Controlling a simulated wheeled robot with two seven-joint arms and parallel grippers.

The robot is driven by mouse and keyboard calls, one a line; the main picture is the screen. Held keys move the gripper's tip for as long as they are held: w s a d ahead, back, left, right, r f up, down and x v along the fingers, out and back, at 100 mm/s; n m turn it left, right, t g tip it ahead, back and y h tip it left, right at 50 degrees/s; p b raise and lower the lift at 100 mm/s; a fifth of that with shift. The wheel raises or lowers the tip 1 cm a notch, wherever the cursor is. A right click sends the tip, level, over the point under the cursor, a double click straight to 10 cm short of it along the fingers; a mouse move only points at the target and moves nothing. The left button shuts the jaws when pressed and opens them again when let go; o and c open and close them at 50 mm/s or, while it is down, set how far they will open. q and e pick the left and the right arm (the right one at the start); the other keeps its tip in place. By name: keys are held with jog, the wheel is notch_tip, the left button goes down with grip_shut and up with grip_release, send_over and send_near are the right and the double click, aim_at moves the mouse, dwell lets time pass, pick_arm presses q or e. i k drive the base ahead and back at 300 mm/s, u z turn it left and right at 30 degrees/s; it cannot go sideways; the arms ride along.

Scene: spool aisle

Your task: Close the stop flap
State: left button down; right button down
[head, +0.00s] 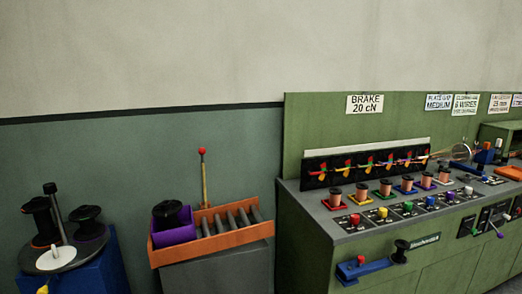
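I cannot make out with certainty which part is the stop flap. A green machine (300,240) stands at the right. On its front is a blue bracket (368,268) with a red knob and a black spool (401,252) at its right end. Along its top is a row of copper-coloured spools (362,192) on coloured bases, with several coloured knobs (382,212) in front. Behind them is a black panel (316,177) with multicoloured levers. Neither of my grippers shows in the head view.
An orange tray (262,229) with grey rods and a purple box (174,228) sits on a grey cabinet (215,274). A blue stand (100,272) with black spools is at the left. Signs (364,104) hang on the green back panel. A gap separates the blue stand and the cabinet.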

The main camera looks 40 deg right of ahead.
aim_at(201, 151)
jog(key=z, duration=0.3)
jog(key=i, duration=1)
jog(key=u, duration=0.05)
